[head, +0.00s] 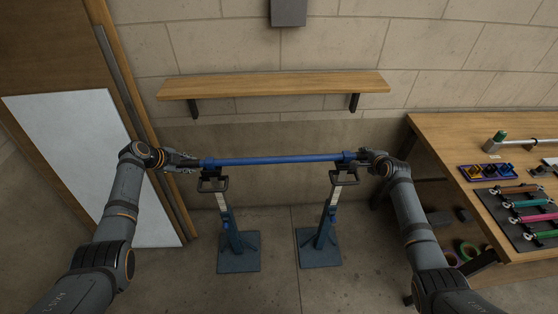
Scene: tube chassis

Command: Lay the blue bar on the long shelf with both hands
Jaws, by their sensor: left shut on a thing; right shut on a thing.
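The blue bar (275,160) runs level across the middle of the head view. My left gripper (198,163) is shut on its left end. My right gripper (351,160) is shut on its right end. The long shelf (275,85) is a bare wooden board fixed to the wall above and behind the bar. Two blue stands (231,235) and (323,232) stand on the floor below the bar. Their dark cradles appear just under it; whether the bar touches them I cannot tell.
Dark brackets (354,103) hold up the shelf. A wooden workbench (445,130) at the right carries a blue tray (485,172) and several coloured tubes on a dark mat (510,232). A door with a white panel (85,150) is at the left. A grey box (289,12) hangs above the shelf.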

